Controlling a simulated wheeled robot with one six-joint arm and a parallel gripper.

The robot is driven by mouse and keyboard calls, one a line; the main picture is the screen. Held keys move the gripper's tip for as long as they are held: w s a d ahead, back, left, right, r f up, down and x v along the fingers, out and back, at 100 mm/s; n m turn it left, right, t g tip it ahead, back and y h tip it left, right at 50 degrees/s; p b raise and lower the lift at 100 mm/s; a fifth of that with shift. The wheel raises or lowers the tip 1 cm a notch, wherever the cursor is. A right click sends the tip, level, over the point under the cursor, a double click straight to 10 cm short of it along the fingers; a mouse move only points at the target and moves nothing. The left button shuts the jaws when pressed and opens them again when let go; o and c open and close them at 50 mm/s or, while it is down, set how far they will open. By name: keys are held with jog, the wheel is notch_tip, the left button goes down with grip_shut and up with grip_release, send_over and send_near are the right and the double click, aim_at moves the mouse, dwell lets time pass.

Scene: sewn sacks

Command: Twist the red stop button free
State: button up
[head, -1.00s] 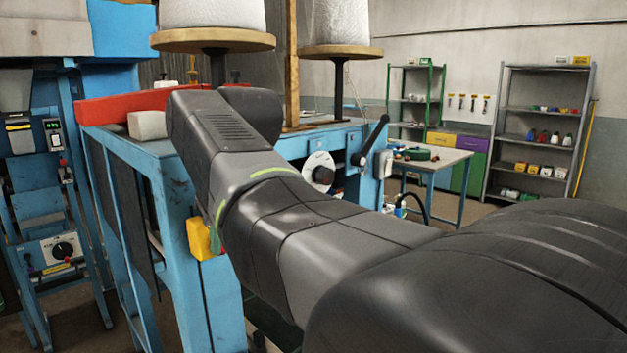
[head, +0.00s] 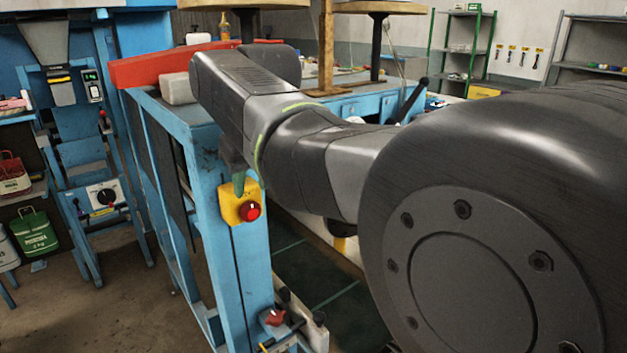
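The red stop button (head: 250,211) sits on the front of a yellow box (head: 231,208), fixed to a blue post of the machine frame. My arm crosses above and to the right of it. Most of my gripper is hidden behind my arm. The button's face is unobstructed.
The blue machine frame (head: 233,265) stands close in front. A red-handled fitting (head: 272,317) sits low beside the post. A red beam (head: 165,66) and a pale block (head: 179,89) lie on top. Bare floor (head: 120,305) shows at lower left, with sacks (head: 36,232) at far left.

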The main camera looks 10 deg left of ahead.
aim_at(249, 202)
jog(key=shift+x, duration=1.75)
jog(key=c, duration=0.7)
grip_shut()
jog(key=shift+f, duration=0.1)
